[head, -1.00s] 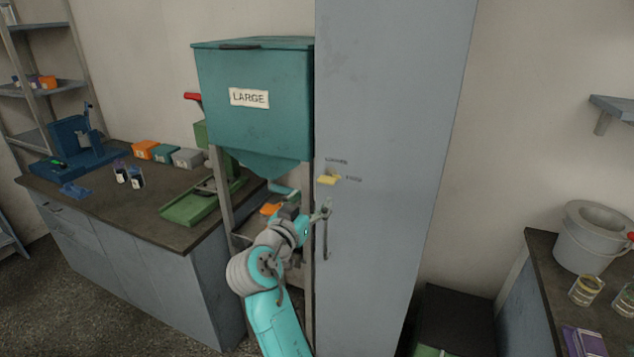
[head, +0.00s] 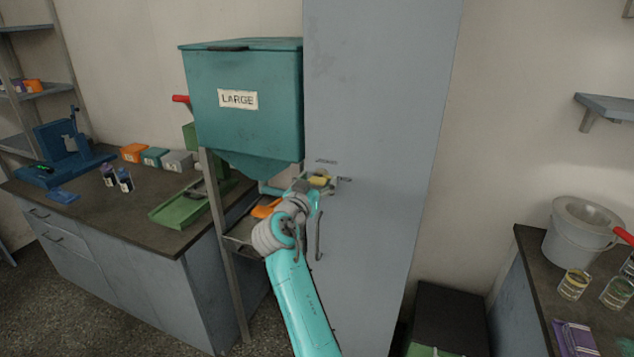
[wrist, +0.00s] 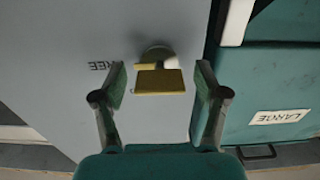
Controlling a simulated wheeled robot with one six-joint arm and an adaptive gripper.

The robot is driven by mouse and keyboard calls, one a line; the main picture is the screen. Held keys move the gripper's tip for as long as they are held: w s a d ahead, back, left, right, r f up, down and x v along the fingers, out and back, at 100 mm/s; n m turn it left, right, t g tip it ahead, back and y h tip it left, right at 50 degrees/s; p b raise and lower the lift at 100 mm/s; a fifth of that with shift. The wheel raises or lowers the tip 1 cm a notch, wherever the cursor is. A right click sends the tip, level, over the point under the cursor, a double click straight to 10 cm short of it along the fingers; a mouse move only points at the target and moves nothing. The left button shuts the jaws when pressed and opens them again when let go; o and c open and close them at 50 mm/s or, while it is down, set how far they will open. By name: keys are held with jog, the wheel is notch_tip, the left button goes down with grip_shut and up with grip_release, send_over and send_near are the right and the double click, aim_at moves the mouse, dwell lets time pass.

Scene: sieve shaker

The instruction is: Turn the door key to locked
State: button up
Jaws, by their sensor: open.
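The tall grey cabinet door (head: 375,130) carries a yellow key (head: 321,181) near its left edge. Small dark lettering sits above the key and to its right. My gripper (wrist: 161,85) is open, with one finger on each side of the key and a gap on both sides. In the head view my gripper (head: 318,186) is at the key and partly covers it. Contact is not visible.
A vertical door handle (head: 319,236) is just below the key. A teal bin marked LARGE (head: 240,100) on a metal stand is close on the left. A bench (head: 120,215) with several items is farther left.

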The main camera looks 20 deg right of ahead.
jog(key=c, duration=1.2)
jog(key=shift+o, duration=0.2)
jog(key=shift+n, duration=0.3)
jog(key=n, duration=0.3)
jog(key=shift+n, duration=0.3)
jog(key=n, duration=0.4)
jog(key=shift+n, duration=0.3)
jog(key=n, duration=0.4)
jog(key=shift+n, duration=2.5)
